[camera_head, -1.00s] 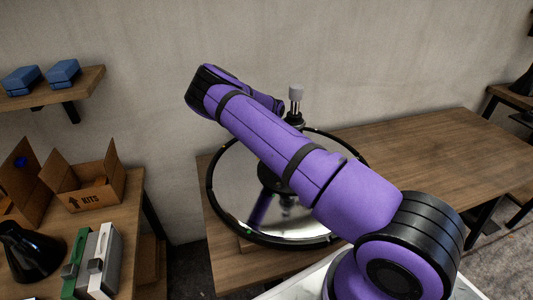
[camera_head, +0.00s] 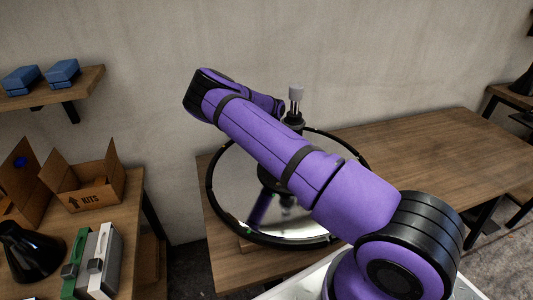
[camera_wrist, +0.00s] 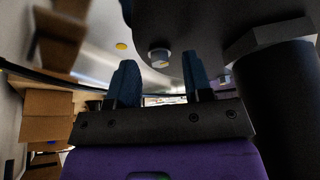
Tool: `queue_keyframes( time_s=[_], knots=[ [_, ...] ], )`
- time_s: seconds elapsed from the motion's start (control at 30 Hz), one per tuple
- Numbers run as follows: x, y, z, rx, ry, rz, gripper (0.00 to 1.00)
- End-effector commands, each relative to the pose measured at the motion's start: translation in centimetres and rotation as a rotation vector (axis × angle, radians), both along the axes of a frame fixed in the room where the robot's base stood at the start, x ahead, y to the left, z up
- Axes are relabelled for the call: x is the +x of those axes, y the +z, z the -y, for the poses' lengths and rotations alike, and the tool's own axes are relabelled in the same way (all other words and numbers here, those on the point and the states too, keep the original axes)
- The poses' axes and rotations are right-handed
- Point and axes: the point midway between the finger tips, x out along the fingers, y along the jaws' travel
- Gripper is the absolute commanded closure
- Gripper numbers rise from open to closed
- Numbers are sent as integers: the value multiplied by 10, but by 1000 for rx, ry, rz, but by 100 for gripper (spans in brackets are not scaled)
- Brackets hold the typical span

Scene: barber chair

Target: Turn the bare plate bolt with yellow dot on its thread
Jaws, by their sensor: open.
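In the wrist view my gripper (camera_wrist: 160,88) is open, its two blue fingers apart with nothing between the tips. A pale bolt head (camera_wrist: 159,56) hangs from a dark plate (camera_wrist: 190,22) just beyond and above the gap between the fingers, apart from them. Its lower face looks yellowish. A round yellow dot (camera_wrist: 122,46) shows on the pale surface to its left. A second, smaller bolt (camera_wrist: 224,78) is right of the right finger. In the head view my arm hides the gripper and bolts; the chair's round, black-rimmed mirror-like base (camera_head: 228,185) is on the table.
In the wrist view a thick dark cylinder (camera_wrist: 285,110) with a hex collar stands close on the right. The wooden table (camera_head: 440,155) is clear on the right.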

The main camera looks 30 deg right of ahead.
Motion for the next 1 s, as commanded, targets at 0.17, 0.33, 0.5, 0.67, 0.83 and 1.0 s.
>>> queue_keyframes(
  time_s=[0.17,0.33,0.5,0.67,0.83,1.0],
  knots=[
    [5,17,6,-2,1,2,54],
    [13,46,15,-2,1,2,54],
    [20,74,24,-1,1,0,54],
    [24,91,30,-1,0,0,54],
    [26,98,32,-1,1,1,54],
    [26,99,32,0,1,0,54]
  ],
)
